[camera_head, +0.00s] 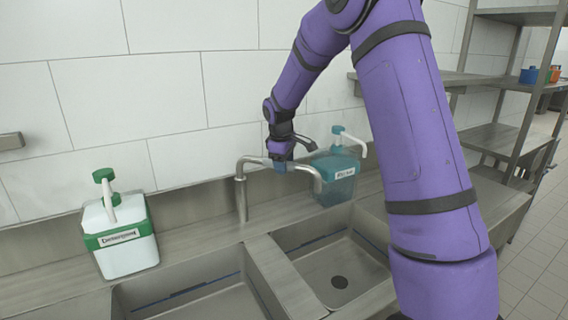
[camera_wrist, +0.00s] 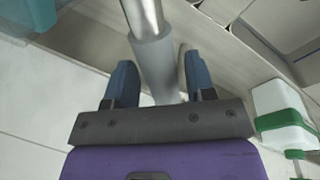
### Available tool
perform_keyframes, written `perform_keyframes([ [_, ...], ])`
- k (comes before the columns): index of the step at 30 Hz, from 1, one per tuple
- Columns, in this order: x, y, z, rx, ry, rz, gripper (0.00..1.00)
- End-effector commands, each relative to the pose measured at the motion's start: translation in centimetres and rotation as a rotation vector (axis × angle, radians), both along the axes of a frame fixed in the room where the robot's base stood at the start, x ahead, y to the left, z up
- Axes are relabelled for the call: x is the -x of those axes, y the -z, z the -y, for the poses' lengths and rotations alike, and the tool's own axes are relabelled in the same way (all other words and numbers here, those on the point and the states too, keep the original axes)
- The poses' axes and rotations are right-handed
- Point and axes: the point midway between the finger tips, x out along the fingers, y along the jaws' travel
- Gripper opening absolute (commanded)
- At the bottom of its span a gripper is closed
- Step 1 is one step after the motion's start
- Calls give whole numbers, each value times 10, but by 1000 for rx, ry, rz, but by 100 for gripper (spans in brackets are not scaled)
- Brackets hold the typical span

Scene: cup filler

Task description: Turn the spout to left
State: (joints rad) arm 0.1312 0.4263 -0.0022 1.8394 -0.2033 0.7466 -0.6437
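The metal faucet has an upright post (camera_head: 241,195) behind the sinks. Its spout (camera_head: 317,178) reaches from the post to the right, with its end bent down over the divider and right basin. My gripper (camera_head: 280,162) is at the middle of the spout in the head view; its fingers are small and partly hidden there. In the wrist view, my gripper (camera_wrist: 160,78) has its blue fingers apart, one on each side of the grey spout pipe (camera_wrist: 153,60). A small gap shows beside the left finger; contact on the right is unclear.
A white and green dispenser (camera_head: 125,240) stands left of the faucet. A teal dispenser (camera_head: 337,180) stands close behind the spout's end on the right. Two sink basins lie in front, the left (camera_head: 190,290) and the right (camera_head: 325,265). The tiled wall is behind.

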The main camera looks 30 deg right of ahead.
Motion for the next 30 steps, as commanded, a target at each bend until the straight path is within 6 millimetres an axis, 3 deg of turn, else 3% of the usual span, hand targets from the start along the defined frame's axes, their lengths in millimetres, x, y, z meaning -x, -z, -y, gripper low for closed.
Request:
perform_keyframes([
  [1, 0, 0, 0, 0, 0, 0, 38],
  [6, 0, 0, 0, 0, 0, 0, 0],
  [19, 7, -1, -12, 1, 76, 1, 0],
  [30, 27, -1, -59, 1, 369, 0, 0],
])
